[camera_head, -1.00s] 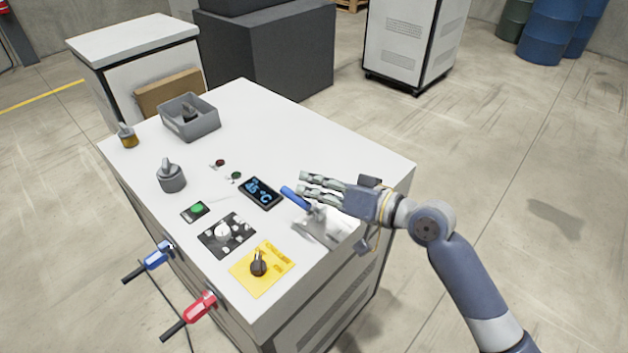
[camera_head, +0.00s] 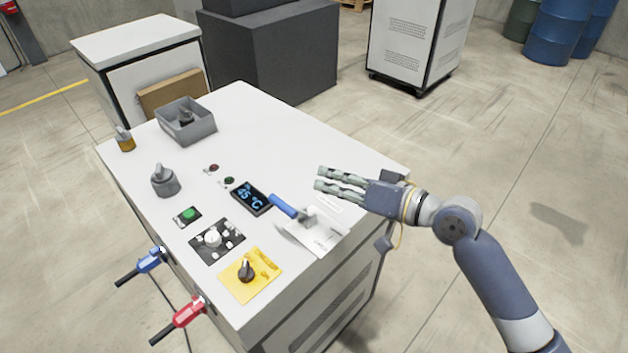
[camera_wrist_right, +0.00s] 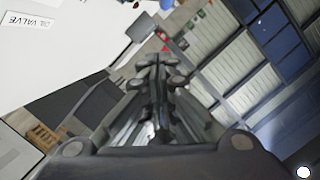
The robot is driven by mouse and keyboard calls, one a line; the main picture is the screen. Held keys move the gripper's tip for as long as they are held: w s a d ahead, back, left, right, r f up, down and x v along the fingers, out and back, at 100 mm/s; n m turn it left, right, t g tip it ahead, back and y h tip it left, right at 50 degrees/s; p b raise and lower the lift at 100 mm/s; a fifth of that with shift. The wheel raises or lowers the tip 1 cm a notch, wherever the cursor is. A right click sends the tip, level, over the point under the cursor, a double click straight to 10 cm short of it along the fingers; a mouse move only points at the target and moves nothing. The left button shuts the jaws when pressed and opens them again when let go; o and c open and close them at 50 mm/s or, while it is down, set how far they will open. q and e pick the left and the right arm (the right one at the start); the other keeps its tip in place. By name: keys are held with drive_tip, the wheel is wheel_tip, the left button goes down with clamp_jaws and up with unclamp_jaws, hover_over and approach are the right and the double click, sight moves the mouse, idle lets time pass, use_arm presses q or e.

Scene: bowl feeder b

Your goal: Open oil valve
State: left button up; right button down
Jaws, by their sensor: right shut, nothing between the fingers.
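The oil valve's blue lever handle (camera_head: 283,206) sits on a pale plate (camera_head: 321,240) at the right front of the white tabletop. The handle points to the upper left in the head view. A small label (camera_head: 328,205) lies behind the plate. In the right wrist view a label reading OIL VALVE (camera_wrist_right: 28,22) shows at the top left. My right gripper (camera_head: 319,178) is shut and empty, above the table behind and right of the handle, apart from it. In the right wrist view its fingers (camera_wrist_right: 155,75) are together. My left gripper is not in view.
A 45 °C display (camera_head: 251,198), a yellow knob panel (camera_head: 262,287) and a black panel (camera_head: 228,252) lie near the lever. A grey bin (camera_head: 200,128) stands at the back. Blue (camera_head: 150,260) and red (camera_head: 187,312) handles stick out from the front side.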

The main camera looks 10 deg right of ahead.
drive_tip(key=s+a+b+v, duration=0.1)
drive_tip(key=b+v, duration=0.1)
drive_tip(key=v, duration=0.4)
drive_tip(key=s+f+n+g+h, duration=0.1)
drive_tip(key=s+f+g+h, duration=0.35)
drive_tip(key=f, duration=1.25)
drive_tip(key=s+d+f+g+h, duration=0.1)
drive_tip(key=s+d+f+h, duration=0.3)
drive_tip(key=s, duration=0.5)
drive_tip(key=s+d+f+g+h, duration=0.2)
drive_tip(key=s+f+h, duration=0.1)
drive_tip(key=s+f, duration=0.4)
wheel_tip(320, 180, down, 24)
drive_tip(key=s, duration=0.2)
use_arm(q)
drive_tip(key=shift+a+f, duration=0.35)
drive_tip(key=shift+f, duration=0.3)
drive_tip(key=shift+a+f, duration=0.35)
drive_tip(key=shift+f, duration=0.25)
use_arm(e)
drive_tip(key=s+d+f+g, duration=0.2)
drive_tip(key=s+d+f, duration=0.1)
drive_tip(key=s+f, duration=1.4)
drive_tip(key=shift+s, duration=0.3)
